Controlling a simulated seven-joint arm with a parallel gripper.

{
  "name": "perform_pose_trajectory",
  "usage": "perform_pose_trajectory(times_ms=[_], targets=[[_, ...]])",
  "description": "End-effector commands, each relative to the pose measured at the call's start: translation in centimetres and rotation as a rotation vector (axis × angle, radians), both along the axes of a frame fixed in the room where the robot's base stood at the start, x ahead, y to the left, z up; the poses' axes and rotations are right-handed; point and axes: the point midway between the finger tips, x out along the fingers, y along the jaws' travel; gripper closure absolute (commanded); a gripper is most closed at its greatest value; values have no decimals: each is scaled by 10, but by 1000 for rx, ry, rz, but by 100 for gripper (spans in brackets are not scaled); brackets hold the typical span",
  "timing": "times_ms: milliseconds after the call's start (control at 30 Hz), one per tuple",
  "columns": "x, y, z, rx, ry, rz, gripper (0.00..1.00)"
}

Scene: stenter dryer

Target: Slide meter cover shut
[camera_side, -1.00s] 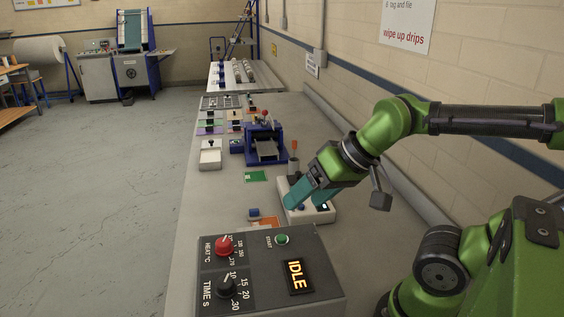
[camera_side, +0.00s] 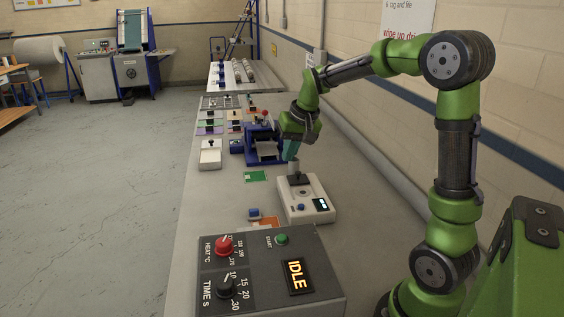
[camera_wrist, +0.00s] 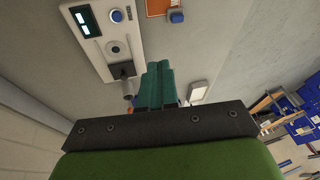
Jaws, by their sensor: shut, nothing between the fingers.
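The meter (camera_side: 315,209) is a white box on the bench with a blue button, a lit display and a round port; it also shows in the wrist view (camera_wrist: 100,35). Its black cover (camera_side: 298,180) sits at the far end, clear of the round port, which is exposed. In the wrist view the cover (camera_wrist: 122,70) carries a grey post with a bit of orange at its end. My gripper (camera_side: 292,158) is shut and empty, its teal fingers beside the post above the cover. In the wrist view the fingers (camera_wrist: 160,68) are right of the post; whether they touch is unclear.
A control box (camera_side: 265,270) reading IDLE stands in front. A blue press (camera_side: 262,147) is just behind and left of my gripper. A white box (camera_side: 210,155), green card (camera_side: 255,176) and blue block (camera_side: 254,212) lie left. The wall runs along the right.

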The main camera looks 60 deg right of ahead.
Motion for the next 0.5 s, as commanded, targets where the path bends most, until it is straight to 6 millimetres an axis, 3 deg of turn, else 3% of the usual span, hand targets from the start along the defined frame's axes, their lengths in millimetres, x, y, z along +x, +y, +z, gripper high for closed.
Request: perform_pose_trajectory(times_ms=[33,100,300,400,500], targets=[[15,-29,-12,-12,26,-24,100],[32,-65,-25,-32,51,-43,100],[64,-149,-53,-104,94,-56,100],[76,-167,-48,-141,85,-38,100],[84,-172,-32,-174,67,-16,100]])
